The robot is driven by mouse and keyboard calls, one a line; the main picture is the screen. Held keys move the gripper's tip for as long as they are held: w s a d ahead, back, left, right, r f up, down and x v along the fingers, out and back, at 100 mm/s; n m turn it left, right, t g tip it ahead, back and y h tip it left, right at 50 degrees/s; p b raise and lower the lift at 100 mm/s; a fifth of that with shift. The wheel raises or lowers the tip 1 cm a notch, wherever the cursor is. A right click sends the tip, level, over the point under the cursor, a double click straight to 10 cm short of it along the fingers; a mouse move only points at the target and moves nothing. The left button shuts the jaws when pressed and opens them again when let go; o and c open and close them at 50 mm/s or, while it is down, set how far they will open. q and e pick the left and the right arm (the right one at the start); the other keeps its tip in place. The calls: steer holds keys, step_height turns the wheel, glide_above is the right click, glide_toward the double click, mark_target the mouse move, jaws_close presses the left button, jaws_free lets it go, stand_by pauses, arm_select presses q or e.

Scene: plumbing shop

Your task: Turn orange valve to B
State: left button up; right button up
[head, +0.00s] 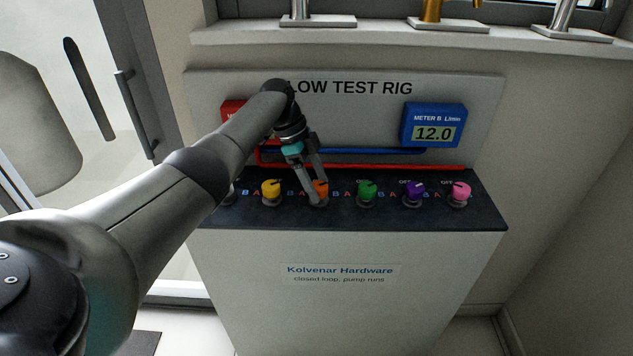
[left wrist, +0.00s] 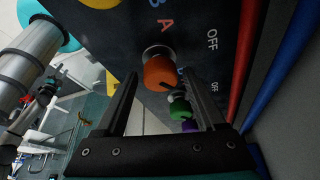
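The orange valve (head: 321,187) is a round knob in the row on the dark top of the test rig, partly covered by my left gripper in the head view. My left gripper (head: 317,192) reaches down to it with its fingers apart. In the left wrist view the orange valve (left wrist: 159,72) sits just beyond and between the two open fingers (left wrist: 160,95); contact cannot be told. Letters B and A (left wrist: 163,18) and the word OFF show beside the knobs. The orange valve's pointer direction is not clear. My right gripper is not in view.
Yellow (head: 271,188), green (head: 367,190), purple (head: 413,191) and pink (head: 460,191) knobs stand in the same row. Meter B (head: 433,125) reads 12.0. The red meter (head: 232,109) is mostly hidden by my left arm. Red and blue pipes run behind the knobs.

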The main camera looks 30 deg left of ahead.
arm_select(q)
steer(key=shift+o, duration=0.6)
steer(key=shift+r, duration=0.1)
steer(key=shift+a+r, duration=0.15)
steer(key=shift+r, duration=0.1)
steer(key=p+v, duration=0.2)
steer(key=v, duration=1.2)
steer(key=shift+a+r, duration=0.2)
steer(key=shift+s+f, duration=0.1)
steer(key=shift+s, duration=0.05)
